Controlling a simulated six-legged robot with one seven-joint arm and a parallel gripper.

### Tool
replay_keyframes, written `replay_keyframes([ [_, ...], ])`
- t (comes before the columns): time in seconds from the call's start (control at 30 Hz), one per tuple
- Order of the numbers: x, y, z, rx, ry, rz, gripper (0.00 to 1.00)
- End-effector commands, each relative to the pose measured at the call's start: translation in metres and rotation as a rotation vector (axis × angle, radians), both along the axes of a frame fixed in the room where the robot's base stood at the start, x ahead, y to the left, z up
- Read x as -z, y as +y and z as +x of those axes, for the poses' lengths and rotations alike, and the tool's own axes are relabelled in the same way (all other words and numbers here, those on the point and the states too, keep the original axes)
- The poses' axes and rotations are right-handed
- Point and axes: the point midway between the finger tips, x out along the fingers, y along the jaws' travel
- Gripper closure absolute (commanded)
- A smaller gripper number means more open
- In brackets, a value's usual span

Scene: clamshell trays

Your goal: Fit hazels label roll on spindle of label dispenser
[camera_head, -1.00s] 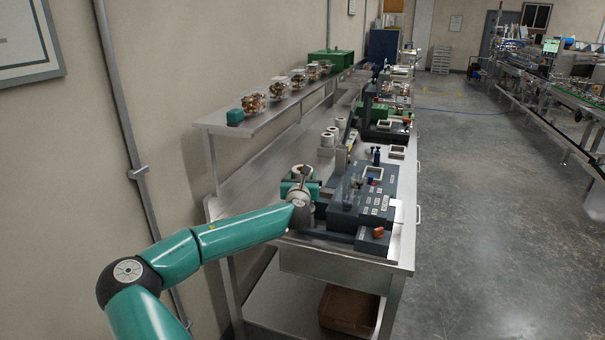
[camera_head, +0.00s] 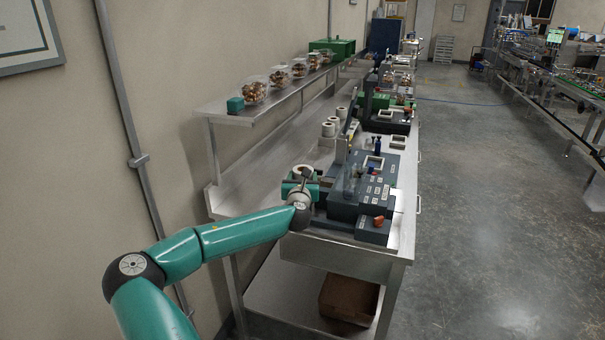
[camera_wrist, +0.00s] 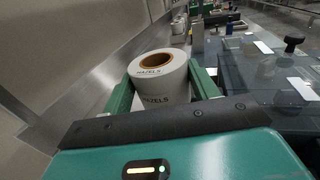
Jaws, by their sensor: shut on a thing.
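The hazels label roll (camera_wrist: 165,85) is white with a brown core and the printed word HAZELS. In the wrist view it stands upright between the green fingers of my gripper (camera_wrist: 160,88), which is shut on it. In the head view my gripper (camera_head: 302,185) is at the near left of the dark grey label dispenser (camera_head: 355,200), and the roll's pale top (camera_head: 302,169) shows just beyond the wrist. The dispenser is partly seen at the right of the wrist view. I cannot make out the spindle clearly; the arm may hide it.
More white rolls (camera_head: 328,129) stand on the steel bench behind. A raised shelf (camera_head: 255,113) along the wall carries nut-filled clear containers (camera_head: 256,90) and a teal box (camera_head: 235,104). An orange-red knob (camera_head: 378,220) is on the dispenser's near end. Bench left of my gripper is clear.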

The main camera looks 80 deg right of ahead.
Motion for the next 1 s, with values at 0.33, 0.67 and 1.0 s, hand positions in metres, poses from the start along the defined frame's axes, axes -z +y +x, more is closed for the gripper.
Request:
replay_keyframes([
  [0.33, 0.023, -0.001, 0.0, 0.0, 0.001, 0.001, 0.65],
  [0.67, 0.039, -0.001, 0.0, 0.0, 0.001, 0.0, 0.65],
  [1.0, 0.041, -0.001, 0.0, 0.0, 0.0, -0.001, 0.65],
])
